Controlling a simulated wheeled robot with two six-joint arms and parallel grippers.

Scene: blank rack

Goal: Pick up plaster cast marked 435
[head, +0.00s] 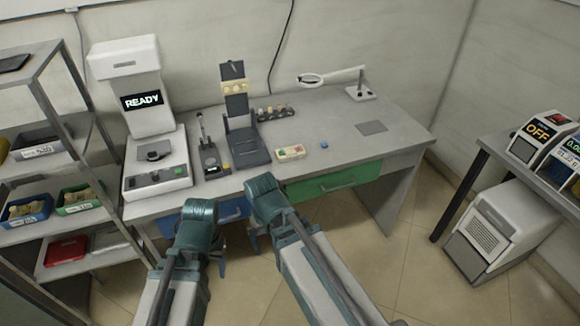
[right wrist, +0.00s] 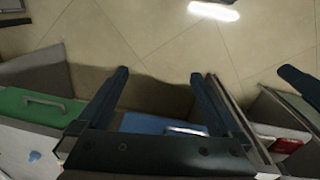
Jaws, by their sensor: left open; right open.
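No number 435 is readable in either view. Beige lumps that may be plaster casts lie in a blue bin (head: 27,218) and a green bin (head: 78,208) on the left rack; their labels are too small to read. My left gripper (head: 190,266) is in front of the desk's blue drawer, partly hidden by its own arm, open. My right gripper (right wrist: 160,74) is open and empty over the floor near the desk front in the right wrist view; in the head view its arm mostly hides it. Both grippers are well right of the bins.
The grey desk (head: 390,148) holds a READY machine (head: 140,95), a stand (head: 240,110), a magnifier (head: 312,78) and a small box (head: 291,153). A red container (head: 65,250) sits on the low shelf. A side table (head: 478,160) stands right.

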